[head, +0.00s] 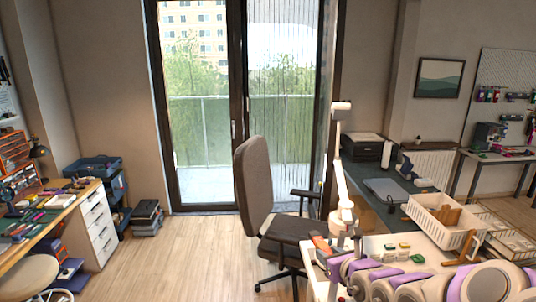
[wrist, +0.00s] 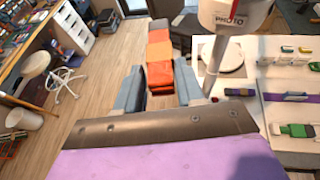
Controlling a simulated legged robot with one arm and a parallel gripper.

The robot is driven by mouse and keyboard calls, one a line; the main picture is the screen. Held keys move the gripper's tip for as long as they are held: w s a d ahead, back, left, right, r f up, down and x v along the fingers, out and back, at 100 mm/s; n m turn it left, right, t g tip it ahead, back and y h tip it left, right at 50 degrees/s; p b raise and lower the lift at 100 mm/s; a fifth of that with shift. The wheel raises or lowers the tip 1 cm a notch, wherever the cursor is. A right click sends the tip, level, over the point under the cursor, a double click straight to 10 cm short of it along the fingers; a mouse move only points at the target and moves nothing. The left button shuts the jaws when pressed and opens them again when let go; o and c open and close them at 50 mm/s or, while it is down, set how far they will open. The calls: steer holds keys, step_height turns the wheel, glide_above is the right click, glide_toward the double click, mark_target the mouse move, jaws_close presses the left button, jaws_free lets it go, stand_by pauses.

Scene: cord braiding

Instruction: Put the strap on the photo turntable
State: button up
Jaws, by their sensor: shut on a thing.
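The strap (wrist: 160,75) is a folded orange band between the fingers of my gripper (wrist: 158,66) in the wrist view. Its far part runs on away from me in lighter orange. In the head view the strap (head: 321,243) shows as a small orange piece at the left end of the white table, by my gripper (head: 334,262). The photo turntable (wrist: 228,62) is a pale round disc to the right of my gripper in the wrist view, partly covered by a post and a white head marked PHOTO. The strap is apart from the disc. I cannot make out the turntable in the head view.
A white lamp-like post (head: 340,175) rises close to my gripper. The white table (head: 385,240) carries small green and yellow items and a purple band (wrist: 285,96). A white basket (head: 440,222) stands at right. An office chair (head: 262,195) is just beyond.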

mark_target(320, 243)
steer(key=shift+w+a+r, duration=0.3)
steer(key=shift+a+r, duration=0.3)
steer(key=shift+r, duration=0.05)
steer(key=shift+w+a+r, duration=0.3)
steer(key=shift+a+r, duration=0.3)
steer(key=shift+r, duration=0.2)
steer(key=shift+a, duration=0.1)
